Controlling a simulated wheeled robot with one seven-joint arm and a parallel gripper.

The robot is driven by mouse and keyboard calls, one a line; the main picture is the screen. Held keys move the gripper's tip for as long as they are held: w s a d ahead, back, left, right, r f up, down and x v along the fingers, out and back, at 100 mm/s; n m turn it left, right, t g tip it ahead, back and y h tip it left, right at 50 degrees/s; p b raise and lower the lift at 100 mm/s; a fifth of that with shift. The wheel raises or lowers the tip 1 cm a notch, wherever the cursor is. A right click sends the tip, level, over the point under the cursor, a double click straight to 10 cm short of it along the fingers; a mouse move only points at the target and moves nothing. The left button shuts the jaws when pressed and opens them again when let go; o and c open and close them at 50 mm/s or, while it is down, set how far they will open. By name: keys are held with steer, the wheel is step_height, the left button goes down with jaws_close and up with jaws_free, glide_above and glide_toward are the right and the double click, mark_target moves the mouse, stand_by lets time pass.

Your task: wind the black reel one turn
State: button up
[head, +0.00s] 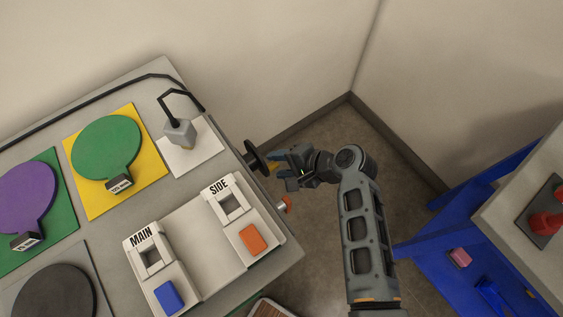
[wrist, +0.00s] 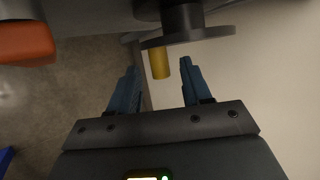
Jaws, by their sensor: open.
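The black reel (head: 252,156) sits on the right side of the grey cart, its disc facing outward. In the wrist view its dark disc (wrist: 205,37) shows at the top. A yellow crank handle (wrist: 159,63) sticks out from the disc towards my gripper. My gripper (head: 280,171) is open just right of the reel. In the wrist view its two blue fingers stand on either side of the yellow handle's line, with gaps on both sides. The handle's free end lies near the fingertips; I cannot tell how deep it sits between them.
An orange knob (head: 285,205) sticks out of the cart's side below the reel and also shows in the wrist view (wrist: 27,44). The cart top holds MAIN and SIDE switches (head: 228,202) and coloured plates. A blue stand (head: 428,252) is at right. Floor lies open between.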

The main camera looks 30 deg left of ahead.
jaws_close()
stand_by(0.4)
